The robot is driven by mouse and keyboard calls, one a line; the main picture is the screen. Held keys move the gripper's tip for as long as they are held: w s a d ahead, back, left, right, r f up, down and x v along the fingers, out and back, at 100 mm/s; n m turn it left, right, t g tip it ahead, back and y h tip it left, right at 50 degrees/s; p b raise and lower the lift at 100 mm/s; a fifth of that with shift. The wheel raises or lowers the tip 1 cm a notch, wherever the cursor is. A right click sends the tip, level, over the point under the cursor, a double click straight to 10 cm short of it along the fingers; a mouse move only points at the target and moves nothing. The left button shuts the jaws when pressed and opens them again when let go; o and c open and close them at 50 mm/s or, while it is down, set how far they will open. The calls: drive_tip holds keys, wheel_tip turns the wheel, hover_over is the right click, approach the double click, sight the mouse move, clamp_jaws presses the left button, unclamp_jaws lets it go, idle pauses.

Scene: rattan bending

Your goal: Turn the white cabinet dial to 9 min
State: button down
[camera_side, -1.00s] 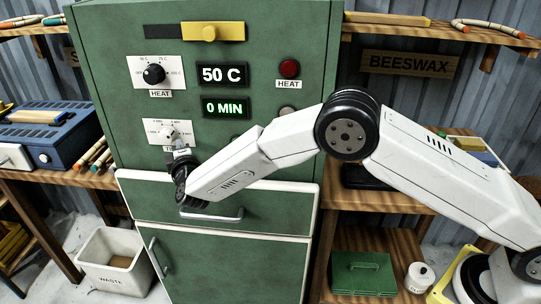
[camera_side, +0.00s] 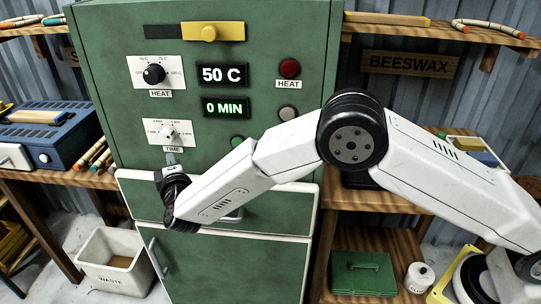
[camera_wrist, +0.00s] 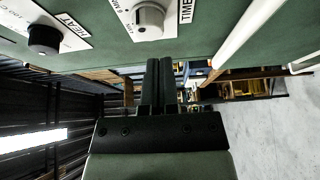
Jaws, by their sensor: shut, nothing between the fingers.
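The white time dial (camera_side: 168,131) sits on a white scale plate on the green cabinet (camera_side: 215,150), above the TIME label. It also shows at the top of the wrist view (camera_wrist: 149,20). The time display (camera_side: 225,107) reads 0 MIN. My gripper (camera_side: 170,158) is just below the dial, near the TIME label, apart from the dial. In the wrist view my gripper's two fingers (camera_wrist: 160,70) lie side by side, shut and empty, with their tips below the dial.
The black heat dial (camera_side: 154,74) is above the time dial, and its display (camera_side: 223,74) reads 50 C. A yellow slider (camera_side: 211,32), a red button (camera_side: 289,68) and a drawer with a handle below share the cabinet front. A waste bin (camera_side: 115,259) stands at lower left.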

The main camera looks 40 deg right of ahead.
sight(175, 136)
drive_tip(key=shift+s+a+r, duration=0.15)
drive_tip(key=shift+a+r, duration=0.05)
drive_tip(key=shift+r, duration=0.45)
drive_tip(key=shift+s+a+r, duration=0.15)
drive_tip(key=shift+r, duration=0.45)
drive_tip(key=shift+w+d, duration=0.1)
drive_tip(key=shift+d, duration=0.05)
drive_tip(key=shift+w+d, duration=2.35)
drive_tip(key=shift+w+a, duration=0.25)
drive_tip(key=shift+a, duration=0.05)
drive_tip(key=shift+f, duration=0.65)
drive_tip(key=shift+s+d, duration=0.3)
drive_tip(key=shift+d, duration=0.05)
